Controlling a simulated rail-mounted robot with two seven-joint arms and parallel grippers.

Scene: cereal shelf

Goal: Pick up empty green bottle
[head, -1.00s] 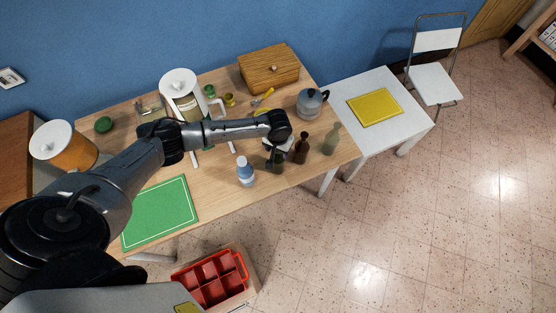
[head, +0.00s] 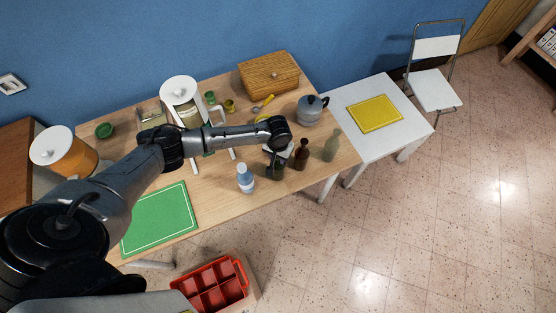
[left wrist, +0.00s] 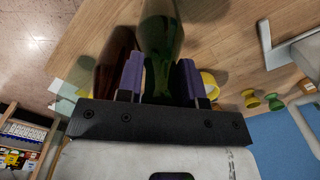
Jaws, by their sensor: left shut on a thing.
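A dark green bottle (head: 277,173) stands near the front edge of the wooden table, partly hidden by my gripper. In the left wrist view the green glass bottle (left wrist: 160,40) lies between the two purple finger pads. My left gripper (left wrist: 158,80) is shut on it; in the head view the gripper (head: 277,160) points down at the bottle. A brown bottle (head: 301,155) stands close to the right of it and shows beside the fingers in the wrist view (left wrist: 115,58). A pale green, see-through bottle (head: 331,146) stands further right. My right gripper is not in view.
A blue-and-white bottle (head: 245,178) stands just left. A green mat (head: 160,217) lies front left. A red crate (head: 247,277) is on the floor. A white table (head: 397,139) adjoins at right.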

